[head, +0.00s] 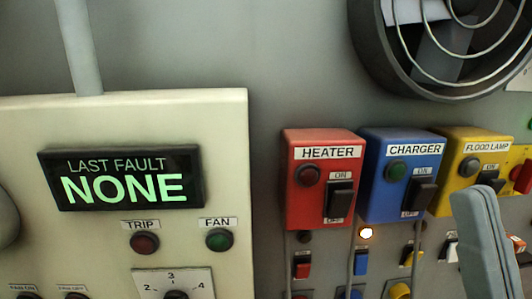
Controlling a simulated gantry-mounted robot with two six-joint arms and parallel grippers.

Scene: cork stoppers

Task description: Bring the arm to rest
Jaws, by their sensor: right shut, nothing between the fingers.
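My right gripper (474,198) shows at the lower right as a grey shape pointing up, with its fingers shut and nothing held. It appears in front of the lower part of the yellow FLOOD LAMP box (456,158) and hides some of the panel behind it. I cannot tell how far it stands from the panel, and no contact is visible. My left gripper is not in view. No cork stoppers show.
A cream panel (225,130) with a LAST FAULT NONE display (122,180) fills the left. A round fan (378,60) is upper right.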

